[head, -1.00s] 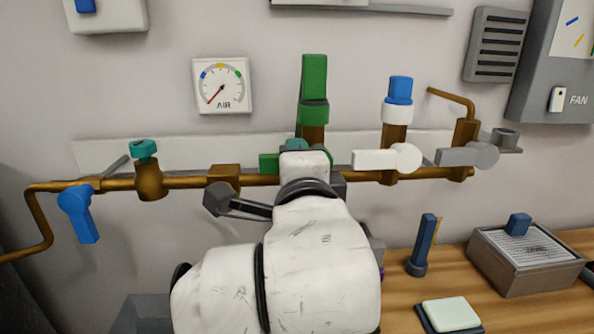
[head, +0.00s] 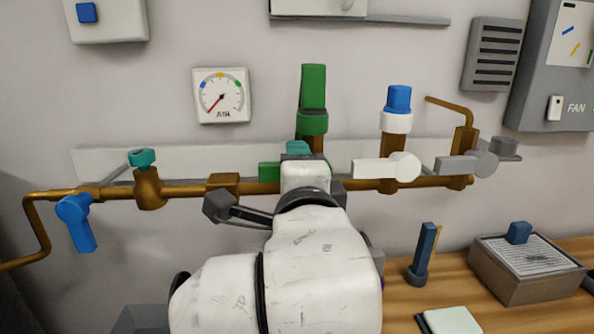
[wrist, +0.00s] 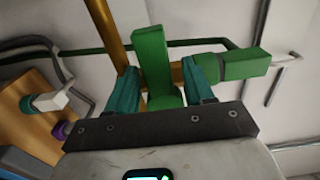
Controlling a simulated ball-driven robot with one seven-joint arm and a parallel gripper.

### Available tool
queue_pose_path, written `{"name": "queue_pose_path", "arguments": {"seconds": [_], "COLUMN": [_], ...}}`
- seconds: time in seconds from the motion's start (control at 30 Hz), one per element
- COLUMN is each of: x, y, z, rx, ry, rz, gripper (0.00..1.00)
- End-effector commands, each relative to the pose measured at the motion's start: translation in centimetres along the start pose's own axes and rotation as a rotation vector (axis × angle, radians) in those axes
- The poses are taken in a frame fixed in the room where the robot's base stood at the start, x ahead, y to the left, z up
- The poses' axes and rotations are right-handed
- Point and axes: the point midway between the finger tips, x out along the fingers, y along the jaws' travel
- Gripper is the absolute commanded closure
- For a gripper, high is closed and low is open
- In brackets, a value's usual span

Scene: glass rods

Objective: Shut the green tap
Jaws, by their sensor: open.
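The green tap hangs on the brass pipe at the middle of the head view. Its tall green block (head: 313,88) and collar stand above the pipe, and its green lever (head: 269,171) points left, along the pipe. My white wrist hides the tap's hub in that view. In the wrist view the lever (wrist: 151,50) stands between the two teal fingers of my gripper (wrist: 160,70), one on each side. The gripper is open, with a gap beside the lever; contact is hard to tell. The tall green block also shows at right there (wrist: 245,64).
A white-handled tap (head: 388,167) and a grey-handled tap (head: 470,162) are to the right on the pipe. A blue-handled tap (head: 76,222) and a teal-knobbed valve (head: 146,180) are to the left. A wooden bench (head: 400,290) is below right.

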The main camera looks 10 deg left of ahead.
Motion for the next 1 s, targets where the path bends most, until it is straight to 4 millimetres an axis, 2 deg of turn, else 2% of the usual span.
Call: {"name": "queue_pose_path", "arguments": {"seconds": [0.17, 0.5, 0.7, 1.0], "x": [-1.0, -7.2, -9.9, -10.8], "y": [0.0, 0.0, 0.0, 0.1], "z": [0.0, 0.1, 0.0, 0.0], "rx": [-0.001, 0.000, 0.000, 0.000], "ry": [-0.001, -0.003, -0.001, 0.000], "rz": [-0.002, -0.003, 0.000, 0.001], "gripper": [0.48, 0.48, 0.48, 0.48]}}
